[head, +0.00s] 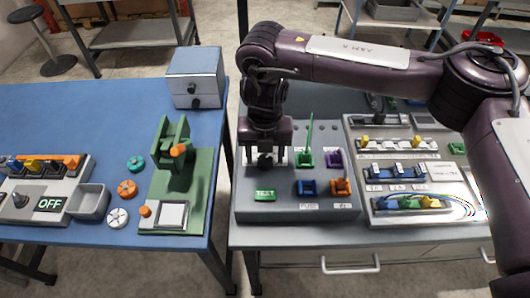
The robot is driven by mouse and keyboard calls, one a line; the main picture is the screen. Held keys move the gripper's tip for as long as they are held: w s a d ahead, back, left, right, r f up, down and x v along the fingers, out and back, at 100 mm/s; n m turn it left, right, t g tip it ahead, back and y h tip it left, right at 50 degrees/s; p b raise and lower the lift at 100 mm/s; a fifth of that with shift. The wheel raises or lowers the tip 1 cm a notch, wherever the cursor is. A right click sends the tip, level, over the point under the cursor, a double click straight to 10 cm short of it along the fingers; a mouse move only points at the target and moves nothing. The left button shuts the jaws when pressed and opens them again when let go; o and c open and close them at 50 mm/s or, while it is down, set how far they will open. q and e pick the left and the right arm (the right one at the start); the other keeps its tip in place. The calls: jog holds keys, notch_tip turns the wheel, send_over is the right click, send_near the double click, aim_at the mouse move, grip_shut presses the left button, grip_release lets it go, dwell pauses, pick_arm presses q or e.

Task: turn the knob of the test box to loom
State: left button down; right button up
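The test box (290,213) is a grey sloped box with a green TEST plate (265,195), on the right-hand table. Its dark round knob (265,161) is at the upper left of its face, partly hidden by my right gripper. My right gripper (266,163) points down over the knob, with its fingers apart on either side of it. I cannot tell whether they touch it. The knob's pointer and the markings around it are not readable. My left gripper is not in view.
On the test box, a green part with an upright rod (305,158) and purple, blue and orange sockets stand right of the gripper. A wiring panel (380,218) lies further right. The left table (90,110) holds a green press, a blue-grey box and a box reading OFF.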

aim_at(265, 159)
notch_tip(265, 159, up, 8)
jog(key=shift+f, duration=0.15)
dwell(0.6)
jog(key=shift+s, duration=0.1)
